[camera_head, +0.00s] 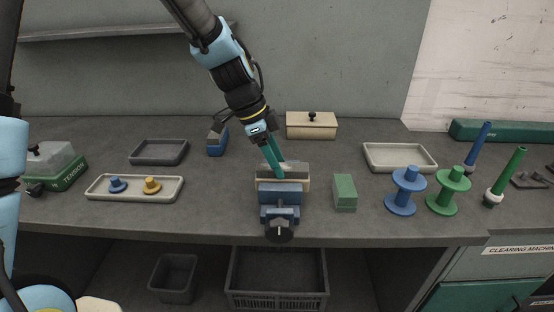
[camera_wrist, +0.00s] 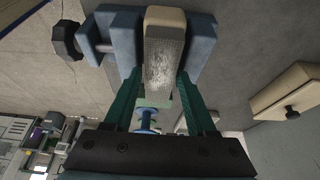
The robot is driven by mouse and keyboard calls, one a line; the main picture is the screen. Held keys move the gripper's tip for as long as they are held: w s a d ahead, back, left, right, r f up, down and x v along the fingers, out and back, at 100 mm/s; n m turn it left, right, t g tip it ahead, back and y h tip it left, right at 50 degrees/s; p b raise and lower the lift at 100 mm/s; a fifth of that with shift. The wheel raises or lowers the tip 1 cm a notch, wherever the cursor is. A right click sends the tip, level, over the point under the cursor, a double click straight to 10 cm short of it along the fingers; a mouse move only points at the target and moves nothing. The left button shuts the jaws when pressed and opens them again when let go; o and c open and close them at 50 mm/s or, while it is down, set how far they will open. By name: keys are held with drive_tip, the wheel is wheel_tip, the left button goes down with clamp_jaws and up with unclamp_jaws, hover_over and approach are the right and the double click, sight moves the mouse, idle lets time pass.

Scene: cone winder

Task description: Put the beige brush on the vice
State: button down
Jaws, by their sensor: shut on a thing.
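The beige brush (camera_wrist: 164,22) has a beige back and a pale grey bristle face. In the wrist view it sits between the two teal fingers of my gripper (camera_wrist: 158,95), which is shut on it. The blue vice (camera_head: 280,196) stands near the front edge of the bench, and its blue jaws also show on both sides of the brush in the wrist view (camera_wrist: 203,45). In the head view my gripper (camera_head: 275,165) points down at the top of the vice, and the brush is partly hidden there. I cannot tell whether the brush touches the vice.
A green block (camera_head: 344,193) stands close right of the vice. A beige lidded box (camera_head: 311,126) is behind. Blue (camera_head: 405,190) and green (camera_head: 448,190) spools stand at the right. A tray with small pegs (camera_head: 134,194) lies at the left. A blue-based item (camera_head: 217,146) is back left.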

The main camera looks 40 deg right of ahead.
drive_tip(key=shift+f, duration=0.15)
drive_tip(key=shift+c, duration=1.1)
unclamp_jaws()
drive_tip(key=b+v, duration=0.2)
drive_tip(key=v, duration=1)
drive_tip(key=w+a+f+n+t, duration=0.25)
drive_tip(key=w+a+n, duration=0.4)
drive_tip(key=a, duration=0.45)
drive_tip(key=a+f+n+t+y, duration=0.1)
drive_tip(key=a+f+n, duration=0.2)
drive_tip(key=a+n, duration=0.6)
drive_tip(key=a+f+n+t+y, duration=0.1)
drive_tip(key=a+f+n, duration=0.3)
drive_tip(key=a+n, duration=0.5)
drive_tip(key=a+y, duration=0.1)
drive_tip(key=a, duration=0.7)
drive_tip(key=shift+s+a, duration=0.2)
drive_tip(key=shift+a, duration=0.1)
